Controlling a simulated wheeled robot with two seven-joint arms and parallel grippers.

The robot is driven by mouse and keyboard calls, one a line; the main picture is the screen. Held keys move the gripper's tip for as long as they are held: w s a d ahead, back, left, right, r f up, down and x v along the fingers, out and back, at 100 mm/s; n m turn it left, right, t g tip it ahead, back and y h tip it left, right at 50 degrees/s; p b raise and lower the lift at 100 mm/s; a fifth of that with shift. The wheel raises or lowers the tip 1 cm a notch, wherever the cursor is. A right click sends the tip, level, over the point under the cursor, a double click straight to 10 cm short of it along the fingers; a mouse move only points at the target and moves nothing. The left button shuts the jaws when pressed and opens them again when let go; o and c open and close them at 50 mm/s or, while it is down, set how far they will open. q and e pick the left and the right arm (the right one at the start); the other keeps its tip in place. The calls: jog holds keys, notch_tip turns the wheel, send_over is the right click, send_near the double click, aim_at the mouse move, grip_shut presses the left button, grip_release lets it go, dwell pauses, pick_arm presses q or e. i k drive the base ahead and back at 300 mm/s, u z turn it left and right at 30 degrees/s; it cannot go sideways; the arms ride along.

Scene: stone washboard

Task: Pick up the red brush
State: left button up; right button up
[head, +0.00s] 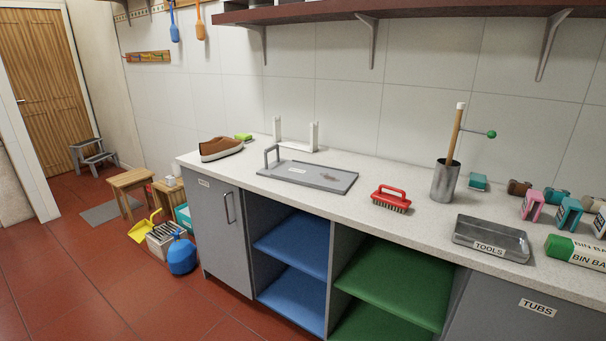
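The red brush (391,198) lies on the pale speckled counter (345,198), near its front edge. It has a red handle loop on top and dark bristles facing down. It sits to the right of the grey washboard tray (308,176) and to the left of the metal cup. Nothing touches or covers it. Neither of my grippers shows in the head view.
A metal cup (445,182) with a wooden-handled tool stands behind and right of the brush. A metal TOOLS tray (491,238) is at the right. A brown shoe (220,149) sits at the left end. A shelf (400,9) runs above. Counter around the brush is clear.

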aim_at(380, 198)
jog(key=u, duration=0.7)
jog(key=i, duration=1.1)
jog(key=u, duration=0.45)
jog(key=i, duration=0.95)
jog(key=z, duration=0.8)
jog(key=i, duration=0.65)
jog(key=z, duration=0.8)
